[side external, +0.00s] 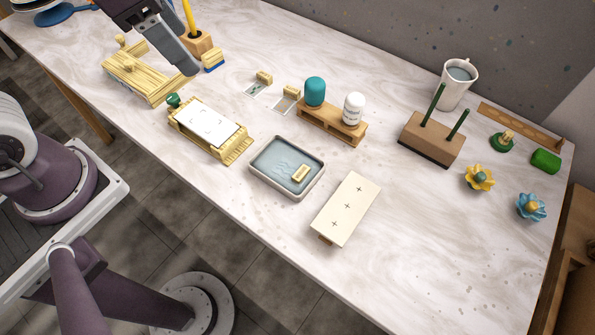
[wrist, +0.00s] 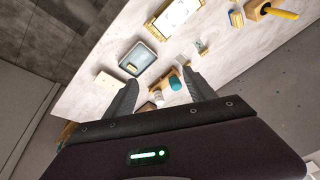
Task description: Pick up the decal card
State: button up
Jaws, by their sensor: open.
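Two small flat cards, each with a yellow block on it, lie on the marble table: a far card (side external: 256,88) and a near card (side external: 285,104). They look like decal cards; I cannot tell which one is meant. They also show small in the wrist view, the far card (wrist: 201,47) and the near card (wrist: 181,60). My gripper (side external: 188,68) is above the table at upper left in the side view, left of both cards. In the wrist view my gripper (wrist: 163,84) has its fingers wide apart, with nothing held between them.
A shallow water tray (side external: 256,172), a wooden stand (side external: 332,128) with teal and white cylinders, and a wooden frame (side external: 236,152) holding a white sheet surround the cards. A cream board (side external: 346,208) lies in front. The table's right front is clear.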

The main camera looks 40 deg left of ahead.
jog(key=w+d+f+m+g, duration=0.2)
jog(key=w+d+f+m, duration=0.45)
jog(key=f, duration=0.25)
jog(key=m+g, duration=0.2)
jog(key=m, duration=0.3)
send_over(298, 170)
notch_tip(298, 170, down, 14)
notch_tip(298, 170, down, 7)
jog(key=shift+r, duration=0.15)
grip_shut()
